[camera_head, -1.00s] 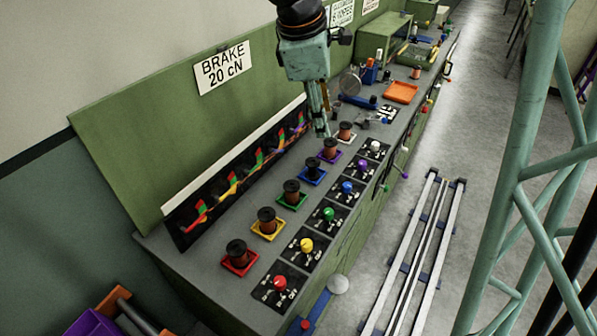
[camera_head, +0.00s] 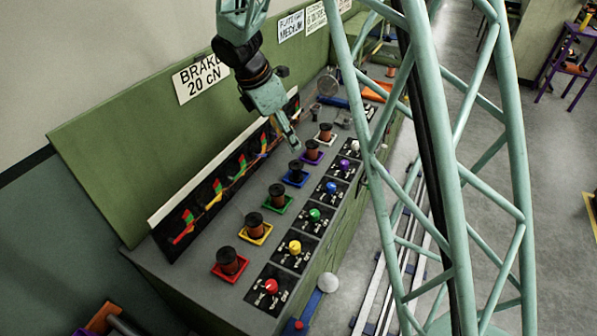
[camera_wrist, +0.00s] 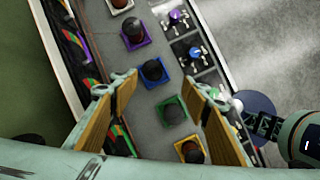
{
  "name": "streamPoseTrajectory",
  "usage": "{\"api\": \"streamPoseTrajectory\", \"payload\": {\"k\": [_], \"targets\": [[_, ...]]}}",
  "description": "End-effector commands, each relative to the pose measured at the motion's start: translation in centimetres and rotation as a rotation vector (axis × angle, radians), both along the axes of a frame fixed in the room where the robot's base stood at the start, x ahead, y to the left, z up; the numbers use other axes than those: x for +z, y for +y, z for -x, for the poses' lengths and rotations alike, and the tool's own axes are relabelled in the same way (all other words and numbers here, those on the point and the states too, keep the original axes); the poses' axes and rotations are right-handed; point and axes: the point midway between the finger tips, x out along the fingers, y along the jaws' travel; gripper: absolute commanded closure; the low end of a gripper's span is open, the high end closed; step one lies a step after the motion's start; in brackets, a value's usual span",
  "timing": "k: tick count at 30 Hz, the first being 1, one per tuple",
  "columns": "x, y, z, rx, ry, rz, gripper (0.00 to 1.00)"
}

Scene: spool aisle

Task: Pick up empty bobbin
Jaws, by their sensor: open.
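A row of dark-flanged bobbins stands on the bench, each in a coloured tray. The bobbin in the blue tray (camera_head: 295,168) looks dark all over, with no copper winding that I can make out; it also shows in the wrist view (camera_wrist: 152,70). The bobbins in the red (camera_head: 228,262), yellow (camera_head: 254,226) and white (camera_head: 325,133) trays show reddish-brown windings. My gripper (camera_head: 293,146) is open and empty, above the row near the blue and purple trays. In the wrist view the blue-tray bobbin lies between and beyond the spread fingers (camera_wrist: 157,83), apart from them.
Coloured knobs on black plates, such as the red knob (camera_head: 271,286), line the bench front. A black panel with coloured dials (camera_head: 215,195) and a green backboard (camera_head: 130,160) stand behind the row. An orange tray (camera_head: 376,92) lies farther along the bench.

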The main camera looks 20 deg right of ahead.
Motion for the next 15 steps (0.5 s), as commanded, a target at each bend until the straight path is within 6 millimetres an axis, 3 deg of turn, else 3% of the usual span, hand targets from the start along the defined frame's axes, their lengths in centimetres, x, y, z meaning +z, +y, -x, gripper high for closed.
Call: {"api": "streamPoseTrajectory", "payload": {"k": [6, 15], "targets": [[-2.8, 0.9, -1.7, 0.095, 0.039, 0.026, 0.57], [-4.0, 1.3, -2.4, 0.138, 0.054, 0.038, 0.57]]}}
